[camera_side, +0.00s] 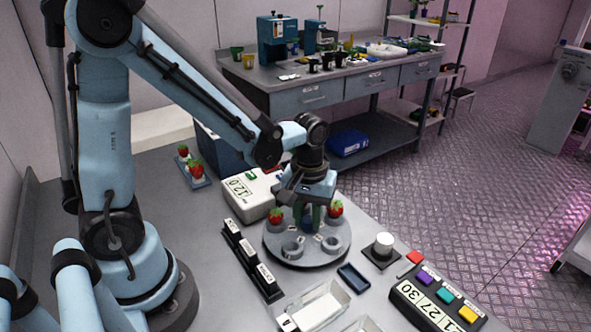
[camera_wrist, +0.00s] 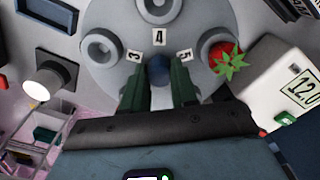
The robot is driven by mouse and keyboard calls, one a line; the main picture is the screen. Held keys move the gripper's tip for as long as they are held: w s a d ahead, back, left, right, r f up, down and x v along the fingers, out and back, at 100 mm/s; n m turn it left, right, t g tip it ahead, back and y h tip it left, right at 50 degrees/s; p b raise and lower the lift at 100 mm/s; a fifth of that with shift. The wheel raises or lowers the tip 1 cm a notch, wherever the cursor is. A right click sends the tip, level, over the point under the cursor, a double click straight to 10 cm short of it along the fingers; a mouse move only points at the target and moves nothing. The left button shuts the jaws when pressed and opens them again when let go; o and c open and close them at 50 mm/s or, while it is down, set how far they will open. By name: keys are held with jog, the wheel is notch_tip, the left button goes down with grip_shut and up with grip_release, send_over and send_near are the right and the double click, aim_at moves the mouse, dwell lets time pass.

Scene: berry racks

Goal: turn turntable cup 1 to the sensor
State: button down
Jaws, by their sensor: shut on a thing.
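A grey round turntable (camera_side: 306,257) stands on the bench in the side view; its disc also shows in the wrist view (camera_wrist: 193,33). Labels 3, 4 and 5 are readable in the wrist view, and label 1 is hidden. Empty ring cups sit by 3 and 4; a strawberry (camera_wrist: 227,58) sits by 5. The side view shows two strawberries on the disc, at left (camera_side: 275,215) and right (camera_side: 335,208). My gripper (camera_wrist: 158,78) points down at the centre, its green fingers shut on the blue hub knob (camera_wrist: 158,68). A white cylinder (camera_side: 384,243), possibly the sensor, stands right of the turntable.
A white box reading 12.0 (camera_side: 247,194) stands behind the turntable. A black label strip (camera_side: 250,259) lies at left, a small dark tray (camera_side: 353,278) and a white tray (camera_side: 318,305) in front. A button panel (camera_side: 437,300) is at right. Strawberries sit on a rear rack (camera_side: 199,181).

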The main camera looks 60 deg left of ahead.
aim_at(307, 218)
jog(key=shift+n, duration=2.5)
jog(key=c, duration=0.9)
grip_release()
jog(key=shift+o, duration=0.2)
notch_tip(307, 218, up, 12)
jog(key=shift+s, duration=0.15)
